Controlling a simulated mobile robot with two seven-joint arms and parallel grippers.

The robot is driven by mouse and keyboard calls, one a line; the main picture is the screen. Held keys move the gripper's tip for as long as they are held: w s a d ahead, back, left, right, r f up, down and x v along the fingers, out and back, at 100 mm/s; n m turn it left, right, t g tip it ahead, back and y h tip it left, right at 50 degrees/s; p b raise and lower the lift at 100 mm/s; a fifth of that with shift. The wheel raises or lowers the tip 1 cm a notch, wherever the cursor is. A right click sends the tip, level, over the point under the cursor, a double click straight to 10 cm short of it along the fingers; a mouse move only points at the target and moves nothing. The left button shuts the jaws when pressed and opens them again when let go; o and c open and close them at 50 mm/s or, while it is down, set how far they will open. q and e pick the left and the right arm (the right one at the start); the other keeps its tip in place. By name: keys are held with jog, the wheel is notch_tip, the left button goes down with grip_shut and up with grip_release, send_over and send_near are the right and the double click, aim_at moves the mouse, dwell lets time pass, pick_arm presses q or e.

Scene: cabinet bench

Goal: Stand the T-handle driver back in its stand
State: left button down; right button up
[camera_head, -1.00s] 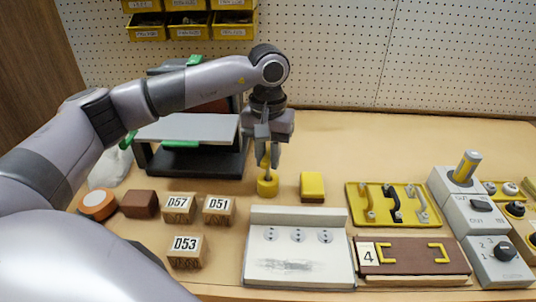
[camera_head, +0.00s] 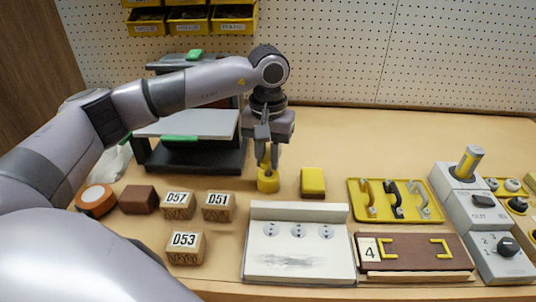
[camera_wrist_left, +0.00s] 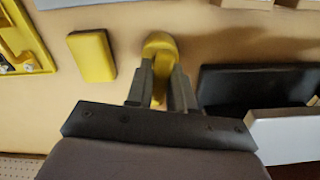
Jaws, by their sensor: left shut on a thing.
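My left gripper (camera_head: 267,162) points down and is shut on the T-handle driver, of which only a small yellow part (camera_wrist_left: 158,88) shows between the fingers in the left wrist view. Directly below the fingertips is a short round yellow stand (camera_head: 268,181) on the bench; it also shows in the left wrist view (camera_wrist_left: 160,44). The fingers hide most of the driver, and I cannot tell whether its lower end is inside the stand or just above it. My right gripper is not in view.
A yellow block (camera_head: 313,182) stands just right of the stand. A black and grey rack (camera_head: 195,158) is close on the left. Wooden blocks (camera_head: 186,247) and a grey sloped panel (camera_head: 298,255) lie in front. The bench behind is clear.

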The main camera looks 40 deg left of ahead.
pick_arm(q)
jog(key=shift+f+b, duration=0.3)
jog(key=shift+f, duration=0.05)
dwell(0.5)
jog(key=c, duration=0.7)
grip_release()
jog(key=shift+o, duration=0.2)
jog(key=shift+r, duration=0.15)
jog(key=shift+r+p, duration=2.5)
jog(key=shift+r, duration=0.9)
jog(key=shift+r, duration=0.1)
